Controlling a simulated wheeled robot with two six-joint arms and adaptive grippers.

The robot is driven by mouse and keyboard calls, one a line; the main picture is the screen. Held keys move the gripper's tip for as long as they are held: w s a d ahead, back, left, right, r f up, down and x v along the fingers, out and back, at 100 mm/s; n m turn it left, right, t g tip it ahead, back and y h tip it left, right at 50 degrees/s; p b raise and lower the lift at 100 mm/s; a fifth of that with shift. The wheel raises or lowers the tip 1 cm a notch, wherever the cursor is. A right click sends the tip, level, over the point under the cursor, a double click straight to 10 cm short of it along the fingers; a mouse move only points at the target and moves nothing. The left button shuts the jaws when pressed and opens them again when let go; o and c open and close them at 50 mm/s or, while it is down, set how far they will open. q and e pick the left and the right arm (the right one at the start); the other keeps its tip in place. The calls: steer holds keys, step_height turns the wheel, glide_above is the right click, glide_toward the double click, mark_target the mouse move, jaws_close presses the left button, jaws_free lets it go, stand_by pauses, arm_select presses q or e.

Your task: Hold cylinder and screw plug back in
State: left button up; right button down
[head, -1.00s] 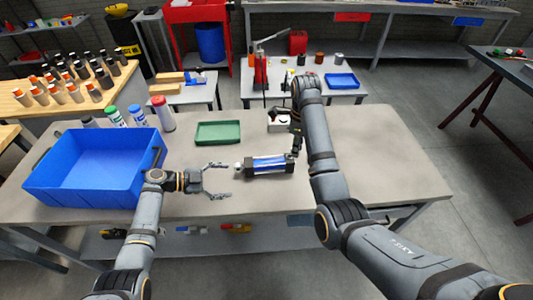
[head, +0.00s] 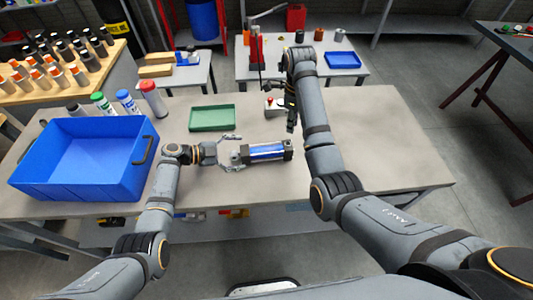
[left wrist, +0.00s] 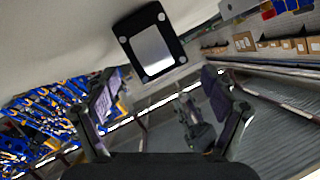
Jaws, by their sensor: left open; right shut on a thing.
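The cylinder (head: 266,152), with a blue barrel and dark end blocks, lies on its side on the grey table (head: 350,150). My left gripper (head: 236,152) is open at its left end, its fingers spread around or beside that end. In the left wrist view the cylinder's dark square end (left wrist: 152,48) with a bright face and corner bolts lies ahead of the open fingers (left wrist: 160,105). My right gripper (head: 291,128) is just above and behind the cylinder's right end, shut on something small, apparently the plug. The plug itself is too small or hidden to make out.
A blue bin (head: 85,160) stands at the left, with several bottles (head: 128,102) behind it. A green tray (head: 212,118) lies behind the left gripper. A small box with a red button (head: 272,107) stands close to the right gripper. The table's right part is clear.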

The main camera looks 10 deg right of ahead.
mark_target(250, 152)
arm_select(q)
steer(key=x, duration=0.4)
steer(key=shift+d, duration=0.15)
steer(key=shift+w+d+f, duration=0.15)
steer(key=shift+d+f, duration=0.15)
steer(key=shift+d, duration=0.3)
steer(key=shift+r, duration=0.1)
steer(key=shift+c, duration=0.3)
jaws_close()
